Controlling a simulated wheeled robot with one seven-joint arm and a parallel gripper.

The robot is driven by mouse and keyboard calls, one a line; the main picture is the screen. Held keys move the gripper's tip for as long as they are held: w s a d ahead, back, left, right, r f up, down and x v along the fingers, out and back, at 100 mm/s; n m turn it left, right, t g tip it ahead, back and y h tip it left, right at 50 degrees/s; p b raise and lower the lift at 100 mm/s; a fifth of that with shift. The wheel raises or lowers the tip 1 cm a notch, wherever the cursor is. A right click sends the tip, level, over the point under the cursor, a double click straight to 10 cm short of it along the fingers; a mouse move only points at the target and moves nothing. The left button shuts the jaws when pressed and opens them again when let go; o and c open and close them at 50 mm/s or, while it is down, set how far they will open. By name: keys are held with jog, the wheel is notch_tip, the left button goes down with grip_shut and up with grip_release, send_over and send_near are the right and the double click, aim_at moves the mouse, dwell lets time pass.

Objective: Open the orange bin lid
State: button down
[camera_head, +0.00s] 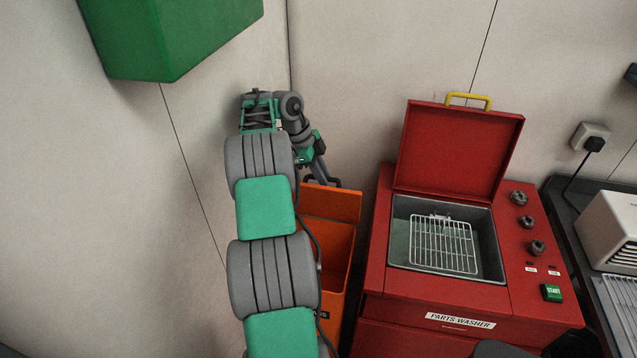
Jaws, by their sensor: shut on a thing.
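The orange bin (345,285) stands on the floor between my arm and the red parts washer. Its orange lid (335,204) is raised at the back, and part of the bin's inside shows below it. My arm covers the left side of the bin and lid. My gripper (322,179) is at the lid's top edge, shut on the dark lid handle (336,183). The fingertips are small and partly hidden, so the exact grip is hard to see.
The red parts washer (378,275) is close on the right, its lid (458,150) standing open with a yellow handle. A green box-shaped object (170,40) hangs at the upper left. Pale walls close in behind and to the left of the bin.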

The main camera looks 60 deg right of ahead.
jog(key=shift+w+d+f, duration=0.15)
jog(key=shift+d+f, duration=0.05)
jog(key=shift+d, duration=0.15)
jog(key=c, duration=1.8)
grip_release()
jog(key=shift+o, duration=0.8)
jog(key=shift+d+f, duration=0.1)
jog(key=shift+o, duration=1.2)
jog(key=shift+r, duration=0.2)
